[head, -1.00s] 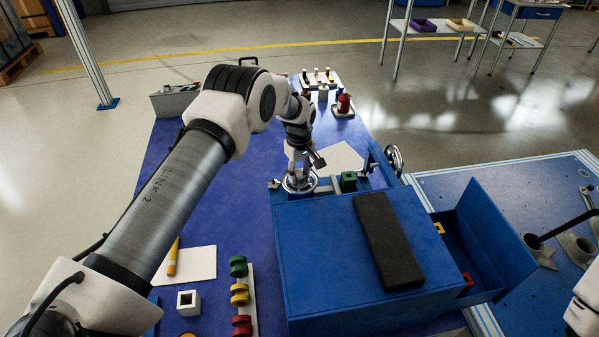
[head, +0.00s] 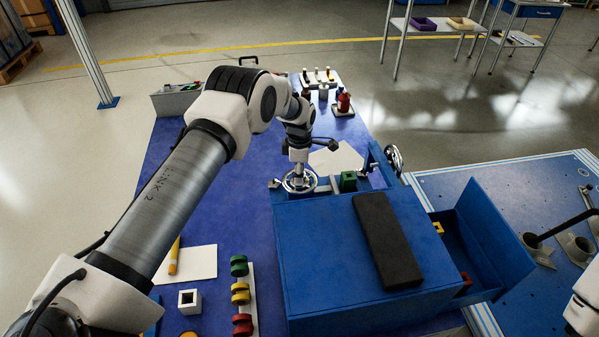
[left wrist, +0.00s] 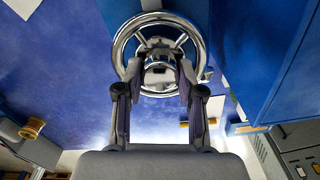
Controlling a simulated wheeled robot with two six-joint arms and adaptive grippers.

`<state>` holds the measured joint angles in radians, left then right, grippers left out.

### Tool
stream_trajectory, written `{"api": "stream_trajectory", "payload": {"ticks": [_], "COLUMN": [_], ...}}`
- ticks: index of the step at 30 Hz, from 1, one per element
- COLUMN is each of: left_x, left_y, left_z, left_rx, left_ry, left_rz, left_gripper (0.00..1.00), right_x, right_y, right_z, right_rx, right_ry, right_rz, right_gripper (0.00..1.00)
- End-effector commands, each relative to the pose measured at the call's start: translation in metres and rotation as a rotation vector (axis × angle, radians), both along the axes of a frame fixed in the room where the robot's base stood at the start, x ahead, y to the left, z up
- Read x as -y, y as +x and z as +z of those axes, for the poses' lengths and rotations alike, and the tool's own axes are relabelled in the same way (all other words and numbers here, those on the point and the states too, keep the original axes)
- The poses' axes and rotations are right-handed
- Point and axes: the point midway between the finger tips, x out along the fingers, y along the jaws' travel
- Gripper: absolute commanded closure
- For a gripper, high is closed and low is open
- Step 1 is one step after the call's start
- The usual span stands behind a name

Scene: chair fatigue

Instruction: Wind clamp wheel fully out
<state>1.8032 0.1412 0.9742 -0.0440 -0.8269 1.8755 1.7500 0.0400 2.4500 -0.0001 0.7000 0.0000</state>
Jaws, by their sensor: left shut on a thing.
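The clamp wheel (head: 299,182) is a chrome handwheel with spokes at the back left corner of a blue box-like fixture. It also shows in the left wrist view (left wrist: 203,45), with its ring around the fingers. My left gripper (head: 299,170) points down from above onto the wheel's middle. In the left wrist view the gripper (left wrist: 160,62) is shut on the wheel's hub, inside the rim. A green block (head: 348,181) sits in the clamp just right of the wheel. Of my right arm, only a white piece shows at the right edge; its gripper is not seen.
The blue fixture (head: 310,255) carries a dark pad (head: 386,240) and has an open drawer (head: 470,247) on its right. A second handwheel (head: 394,159) stands behind. Coloured rings (head: 240,293) and a white square block (head: 189,300) lie front left.

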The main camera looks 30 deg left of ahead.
Motion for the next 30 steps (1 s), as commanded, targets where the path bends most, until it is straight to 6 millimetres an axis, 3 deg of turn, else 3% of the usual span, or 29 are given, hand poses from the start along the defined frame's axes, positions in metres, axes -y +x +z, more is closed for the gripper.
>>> {"api": "stream_trajectory", "payload": {"ticks": [22,30], "left_x": [0.001,0.001], "left_y": [-0.002,-0.002], "left_z": [-0.002,0.001], "left_rx": [-0.007,-0.006], "left_ry": [0.001,0.001], "left_rz": [0.706,0.936], "left_gripper": [0.97,0.97], "right_x": [0.0,0.0], "right_y": [0.0,0.0], "right_z": [0.007,0.02], "right_rx": [0.0,0.0], "right_ry": [0.0,0.0], "right_rz": [0.0,0.0], "right_gripper": [0.53,0.53]}}
